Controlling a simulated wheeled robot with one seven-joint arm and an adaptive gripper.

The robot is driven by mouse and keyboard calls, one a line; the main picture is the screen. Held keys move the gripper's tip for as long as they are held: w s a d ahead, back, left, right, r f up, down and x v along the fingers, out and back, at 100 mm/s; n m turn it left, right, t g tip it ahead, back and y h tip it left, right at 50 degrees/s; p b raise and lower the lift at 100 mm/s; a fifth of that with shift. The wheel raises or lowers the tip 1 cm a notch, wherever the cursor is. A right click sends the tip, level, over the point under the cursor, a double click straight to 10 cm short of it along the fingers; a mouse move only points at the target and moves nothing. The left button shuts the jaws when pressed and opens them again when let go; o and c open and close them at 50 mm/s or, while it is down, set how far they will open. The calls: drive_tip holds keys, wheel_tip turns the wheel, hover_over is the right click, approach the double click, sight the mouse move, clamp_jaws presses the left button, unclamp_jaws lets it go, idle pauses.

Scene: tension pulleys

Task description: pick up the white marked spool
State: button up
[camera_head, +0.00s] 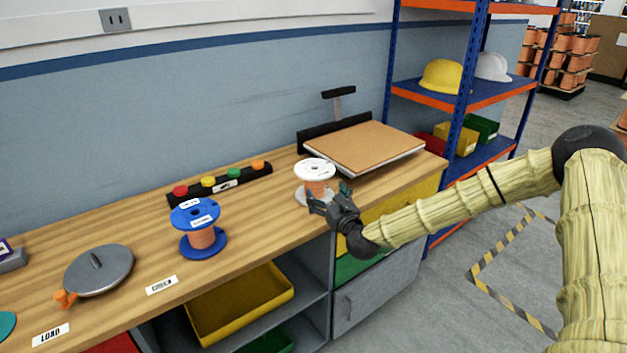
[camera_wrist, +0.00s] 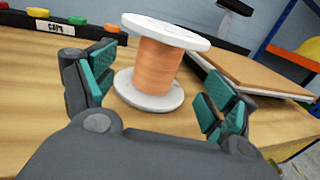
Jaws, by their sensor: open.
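The white marked spool (camera_head: 316,171) stands upright on the wooden bench, with white flanges and copper-coloured winding. It also shows in the wrist view (camera_wrist: 159,66), upright and ahead of my gripper. My gripper (camera_head: 330,203) is at the front side of the spool, low over the bench edge. In the wrist view my gripper (camera_wrist: 158,98) is open, with one teal-padded finger on each side of the lower flange. The spool lies between or just beyond the fingertips; exact depth is hard to tell. I see no finger closed on it.
A blue spool (camera_head: 200,235) stands to the left on the bench. A rack of coloured caps (camera_head: 222,183) lies behind. A board-topped scale (camera_head: 364,147) is close behind the white spool on the right.

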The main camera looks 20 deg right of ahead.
sight(318, 183)
drive_tip(key=w, duration=0.2)
drive_tip(key=w+a, duration=0.1)
drive_tip(key=w, duration=0.1)
drive_tip(key=shift+w, duration=0.15)
drive_tip(key=shift+w+r+p, duration=0.25)
drive_tip(key=shift+w+p, duration=0.25)
drive_tip(key=shift+w, duration=0.15)
drive_tip(key=shift+w+d+f+p, duration=0.1)
drive_tip(key=shift+w+p, duration=0.3)
drive_tip(key=shift+w, duration=1.65)
drive_tip(key=shift+c, duration=0.2)
drive_tip(key=c, duration=1.6)
drive_tip(key=shift+o, duration=0.2)
